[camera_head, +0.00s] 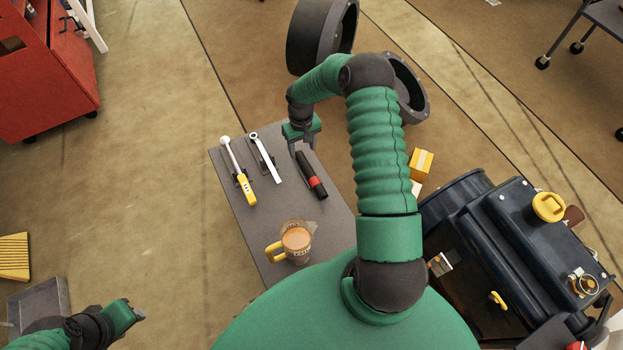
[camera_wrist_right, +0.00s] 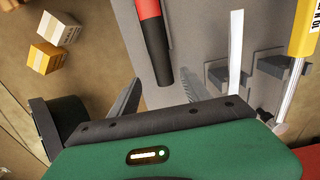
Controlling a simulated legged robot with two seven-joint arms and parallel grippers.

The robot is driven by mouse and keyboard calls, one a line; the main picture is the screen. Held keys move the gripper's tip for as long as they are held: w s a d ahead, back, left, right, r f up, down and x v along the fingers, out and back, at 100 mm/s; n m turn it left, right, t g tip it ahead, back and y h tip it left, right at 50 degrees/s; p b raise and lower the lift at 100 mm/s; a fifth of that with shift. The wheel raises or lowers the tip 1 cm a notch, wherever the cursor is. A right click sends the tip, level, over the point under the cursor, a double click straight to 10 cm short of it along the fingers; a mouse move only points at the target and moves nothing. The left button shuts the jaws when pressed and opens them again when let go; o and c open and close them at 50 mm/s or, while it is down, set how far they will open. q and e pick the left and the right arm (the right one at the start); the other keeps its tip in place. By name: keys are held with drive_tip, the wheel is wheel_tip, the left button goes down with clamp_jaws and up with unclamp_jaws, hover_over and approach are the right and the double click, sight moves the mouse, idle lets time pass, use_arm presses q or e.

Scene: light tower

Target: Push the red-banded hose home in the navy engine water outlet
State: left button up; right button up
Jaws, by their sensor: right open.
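The red-banded hose (camera_head: 311,176) is a black tube with a red band, lying on the grey board (camera_head: 240,190). In the right wrist view the hose (camera_wrist_right: 156,45) has its black end close to the gap between my fingers. My right gripper (camera_head: 300,146) is open and empty, at the far end of the hose; it also shows in the right wrist view (camera_wrist_right: 158,97). The navy engine (camera_head: 480,250) stands at the right; I cannot tell which part is its water outlet. My left gripper (camera_head: 135,312) is at the lower left, apart from everything; its jaw state is unclear.
A yellow-handled tool (camera_head: 243,183) and a silver wrench (camera_head: 264,157) lie left of the hose. A glass mug (camera_head: 296,240) of brown liquid stands on the board's near part. Small boxes (camera_head: 421,162) sit beside the engine. A red cabinet (camera_head: 45,75) stands at upper left.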

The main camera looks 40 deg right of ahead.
sight(301, 157)
drive_tip(key=f+b, duration=0.1)
drive_tip(key=f, duration=0.1)
drive_tip(key=f+b, duration=0.1)
drive_tip(key=f, duration=0.1)
drive_tip(key=shift+a+f, duration=0.2)
drive_tip(key=shift+f, duration=0.5)
drive_tip(key=shift+r, duration=0.1)
drive_tip(key=shift+c, duration=0.2)
clamp_jaws()
